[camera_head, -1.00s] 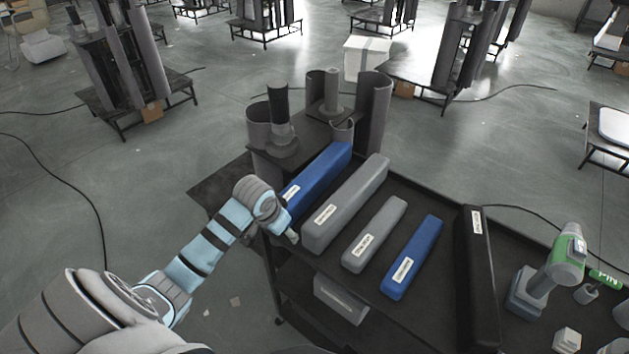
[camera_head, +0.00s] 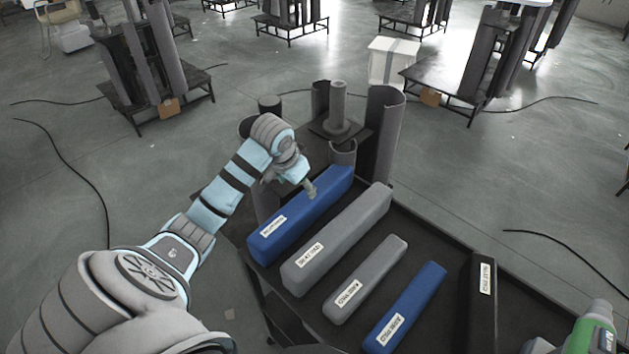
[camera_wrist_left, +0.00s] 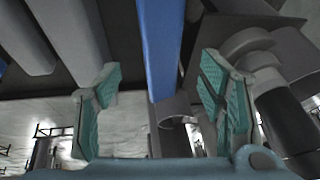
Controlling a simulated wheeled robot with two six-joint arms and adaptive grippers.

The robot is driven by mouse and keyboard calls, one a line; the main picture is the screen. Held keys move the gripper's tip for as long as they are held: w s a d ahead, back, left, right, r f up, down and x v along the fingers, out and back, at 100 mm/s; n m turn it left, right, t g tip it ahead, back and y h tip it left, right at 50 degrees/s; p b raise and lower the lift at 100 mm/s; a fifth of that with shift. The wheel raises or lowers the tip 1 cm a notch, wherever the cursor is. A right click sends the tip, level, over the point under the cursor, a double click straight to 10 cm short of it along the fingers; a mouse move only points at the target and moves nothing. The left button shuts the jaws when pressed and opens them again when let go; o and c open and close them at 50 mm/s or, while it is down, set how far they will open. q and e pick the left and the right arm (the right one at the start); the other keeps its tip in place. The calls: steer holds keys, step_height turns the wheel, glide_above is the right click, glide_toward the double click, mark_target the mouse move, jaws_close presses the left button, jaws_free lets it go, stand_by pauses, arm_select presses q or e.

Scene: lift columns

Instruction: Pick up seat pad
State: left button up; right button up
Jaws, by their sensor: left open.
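Several long padded blocks with white labels lie side by side on a dark cart. They are a long blue block (camera_head: 325,200), a long grey block (camera_head: 345,232), a shorter grey block (camera_head: 372,272) and a shorter blue block (camera_head: 412,300). The labels are too small to tell surely which is the seat pad. My left gripper (camera_head: 310,190) is over the long blue block. In the left wrist view its open, teal-lined fingers (camera_wrist_left: 165,105) stand either side of a blue block (camera_wrist_left: 160,45), with nothing gripped.
A black block (camera_head: 482,300) lies right of the blocks. Dark tubes (camera_head: 380,130) and a grey post (camera_head: 338,105) stand behind the long blue block, close to my left gripper.

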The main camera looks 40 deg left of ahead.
mark_target(305, 200)
arm_select(q)
steer(key=x, duration=0.2)
steer(key=s+x, duration=0.1)
steer(key=x, duration=0.1)
steer(key=b+x, duration=0.1)
steer(key=x, duration=0.1)
steer(key=shift+s+f, duration=0.1)
steer(key=shift+f, duration=0.25)
steer(key=x, duration=0.3)
steer(key=w+b+x, duration=0.1)
steer(key=x, duration=0.2)
steer(key=shift+a+r, duration=0.1)
steer(key=shift+r, duration=0.1)
steer(key=shift+s+r, duration=0.1)
steer(key=shift+s, duration=0.1)
steer(key=shift+c, duration=1.1)
steer(key=shift+r, duration=0.1)
jaws_close()
arm_select(e)
steer(key=shift+s+f, duration=0.85)
steer(key=shift+f, duration=0.25)
